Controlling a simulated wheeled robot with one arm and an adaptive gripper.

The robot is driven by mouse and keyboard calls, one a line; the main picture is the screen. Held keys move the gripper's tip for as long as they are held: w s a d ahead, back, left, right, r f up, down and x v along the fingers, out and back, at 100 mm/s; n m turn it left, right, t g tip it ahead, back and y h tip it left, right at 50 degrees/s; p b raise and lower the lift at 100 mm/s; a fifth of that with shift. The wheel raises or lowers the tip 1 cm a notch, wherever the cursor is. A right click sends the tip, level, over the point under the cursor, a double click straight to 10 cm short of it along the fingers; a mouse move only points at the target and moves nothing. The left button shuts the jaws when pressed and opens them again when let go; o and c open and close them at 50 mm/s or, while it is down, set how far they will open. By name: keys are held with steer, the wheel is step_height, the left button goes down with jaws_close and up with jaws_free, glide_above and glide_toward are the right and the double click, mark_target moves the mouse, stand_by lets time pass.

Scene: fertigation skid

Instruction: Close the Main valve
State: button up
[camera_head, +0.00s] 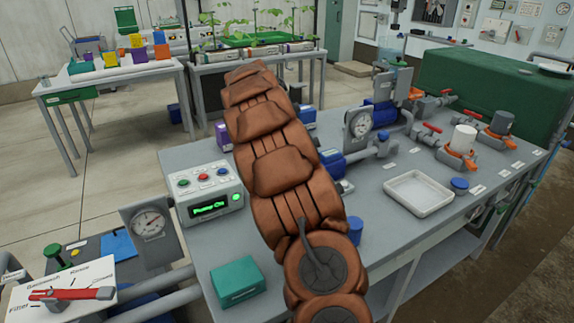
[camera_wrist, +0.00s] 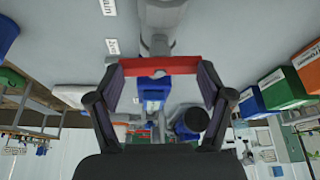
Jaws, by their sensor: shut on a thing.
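In the wrist view a red lever handle (camera_wrist: 160,65) lies level across the picture, crosswise to a grey pipe (camera_wrist: 160,35) above it. A label reading "Main" (camera_wrist: 107,8) is on the grey bench top beside the pipe. My gripper (camera_wrist: 161,75) has its two dark fingers at the two ends of the red handle and is shut on it. In the head view my brown-sleeved arm covers the middle of the bench and hides my gripper and this handle.
In the head view a control box reading "Pump On" (camera_head: 210,195), a gauge (camera_head: 150,225) and a teal box (camera_head: 237,283) stand left of my arm. To its right are a white tray (camera_head: 419,194) and other red-handled valves (camera_head: 458,153). A red selector lever (camera_head: 70,294) is at lower left.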

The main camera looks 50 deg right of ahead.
steer(key=shift+s+f+m+g+b, duration=0.15)
steer(key=shift+f+m+g+b, duration=0.3)
steer(key=shift+m, duration=0.35)
steer(key=shift+d+y, duration=0.1)
steer(key=shift+y, duration=0.2)
steer(key=o, duration=1.1)
steer(key=shift+d, duration=0.1)
steer(key=shift+c, duration=0.2)
steer(key=shift+w+a+r, duration=0.2)
steer(key=shift+w+r, duration=0.05)
steer(key=shift+r, duration=0.35)
steer(key=v, duration=1.1)
steer(key=shift+s, duration=0.2)
steer(key=shift+a, duration=0.1)
